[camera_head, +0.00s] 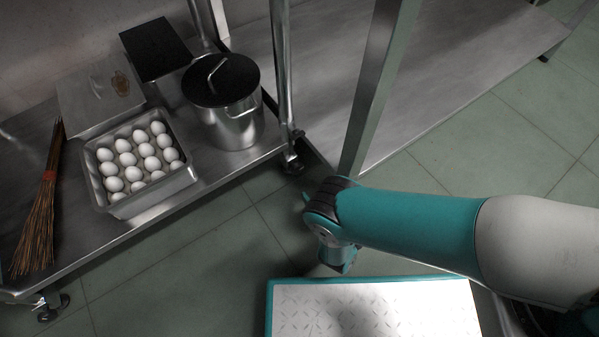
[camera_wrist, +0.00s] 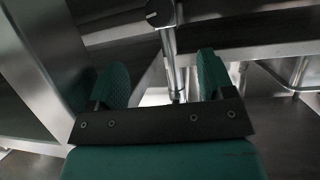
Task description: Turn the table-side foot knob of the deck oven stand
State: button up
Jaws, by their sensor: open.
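A round metal leg of the stand (camera_head: 281,75) comes down to a dark foot with a knob (camera_head: 292,163) just above the floor, at the corner of the low shelf. In the wrist view a dark rounded piece (camera_wrist: 160,12), which looks like this foot knob, sits at the top centre on a round metal leg (camera_wrist: 170,62). My gripper (camera_wrist: 161,75) is open and empty, with its two teal fingers spread. The knob appears beyond the fingertips and between them, apart from both. In the head view my wrist hides most of the gripper.
A square metal table leg (camera_head: 372,85) stands close to the right of the foot. The low shelf (camera_head: 215,165) holds an egg tray (camera_head: 150,195), a pot (camera_head: 225,105) and a broom (camera_head: 42,210). A white-topped platform (camera_head: 300,305) is in front. Floor between is clear.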

aim_at(298, 170)
jog(key=b+x, duration=0.5)
jog(key=x, duration=0.1)
jog(key=b+x, duration=0.5)
jog(key=x, duration=0.1)
jog(key=shift+f+b, duration=0.25)
jog(key=shift+b, duration=0.15)
jog(key=shift+w+a+b, duration=0.3)
jog(key=shift+w+b, duration=0.05)
jog(key=shift+w, duration=0.2)
jog(key=c, duration=0.9)
jog(key=shift+f, duration=0.1)
